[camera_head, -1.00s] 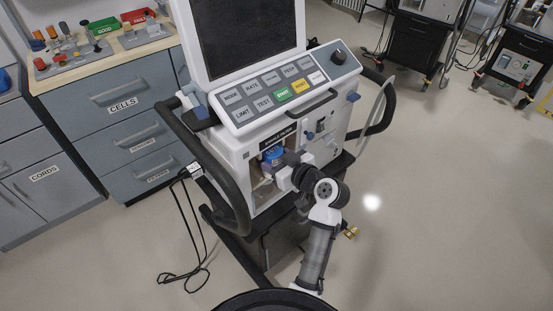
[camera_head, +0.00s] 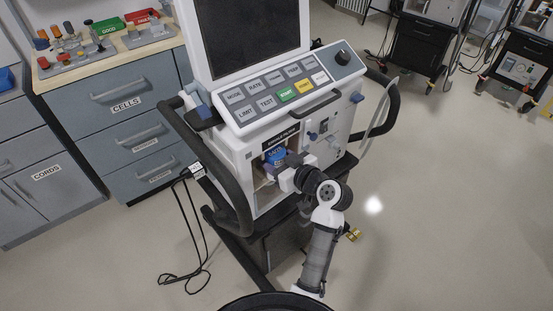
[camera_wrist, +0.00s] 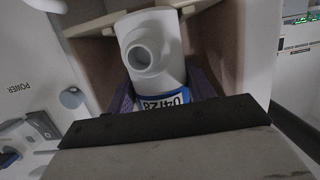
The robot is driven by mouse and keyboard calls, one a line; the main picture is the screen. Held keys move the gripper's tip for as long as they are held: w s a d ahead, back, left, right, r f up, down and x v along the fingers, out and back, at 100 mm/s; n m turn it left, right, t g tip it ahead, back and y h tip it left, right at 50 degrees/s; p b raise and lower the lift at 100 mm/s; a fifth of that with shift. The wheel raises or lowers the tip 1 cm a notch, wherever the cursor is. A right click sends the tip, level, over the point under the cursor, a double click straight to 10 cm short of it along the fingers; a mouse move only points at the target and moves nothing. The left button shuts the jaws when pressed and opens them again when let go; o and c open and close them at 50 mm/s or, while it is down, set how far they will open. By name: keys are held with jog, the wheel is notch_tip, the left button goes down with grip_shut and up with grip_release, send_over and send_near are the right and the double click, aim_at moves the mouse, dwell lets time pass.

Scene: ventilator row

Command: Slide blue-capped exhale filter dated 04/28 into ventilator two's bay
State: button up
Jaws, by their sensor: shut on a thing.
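The exhale filter has a blue cap (camera_head: 275,155) and a white body with a round port (camera_wrist: 152,50). Its label reads 04/28 in the wrist view, partly cut off by my gripper. My gripper (camera_head: 286,170) is shut on the filter, with purple-grey fingers on either side of it. The filter is at the front bay of the ventilator (camera_head: 238,143), below the dark label strip. In the wrist view the beige bay walls (camera_wrist: 98,70) stand on both sides of it. How deep it sits, and whether it touches the walls, I cannot tell.
A dark cart handle (camera_head: 238,205) curves left of the bay. Ports and knobs (camera_head: 323,135) sit to its right. A counter with coloured parts and bins (camera_head: 105,45) stands at the back left. A cable (camera_head: 190,245) lies on the floor. More ventilators stand back right.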

jog(key=o, duration=1.1)
jog(key=shift+c, duration=0.2)
jog(key=shift+d, duration=0.1)
jog(key=b+v, duration=0.3)
jog(key=v, duration=1)
jog(key=shift+s, duration=0.4)
jog(key=shift+d, duration=0.2)
